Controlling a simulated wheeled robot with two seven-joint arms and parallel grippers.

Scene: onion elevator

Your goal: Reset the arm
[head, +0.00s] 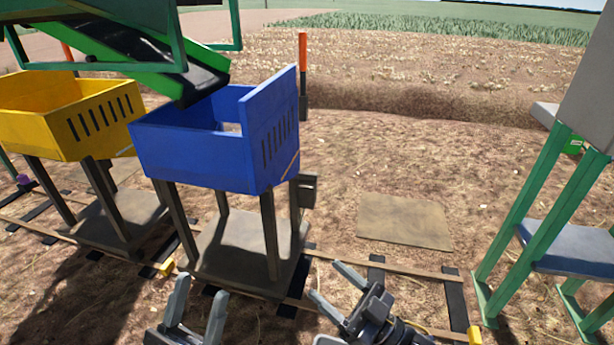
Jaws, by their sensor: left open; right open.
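My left gripper (198,310) is at the bottom of the head view, left of centre. Its two grey fingers point up and stand apart, with nothing between them. My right gripper (333,288) is to its right, also at the bottom edge. Its fingers are spread and empty, angled up and to the left. Both grippers are in front of the blue crate's stand and touch nothing that I can see. Most of both arms is out of view below.
A blue crate (195,155) stands on dark legs under a green-framed conveyor (125,50). A yellow crate (65,130) stands to its left. Wooden rails (385,264) run along the ground. A green-legged stand (545,205) is at the right.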

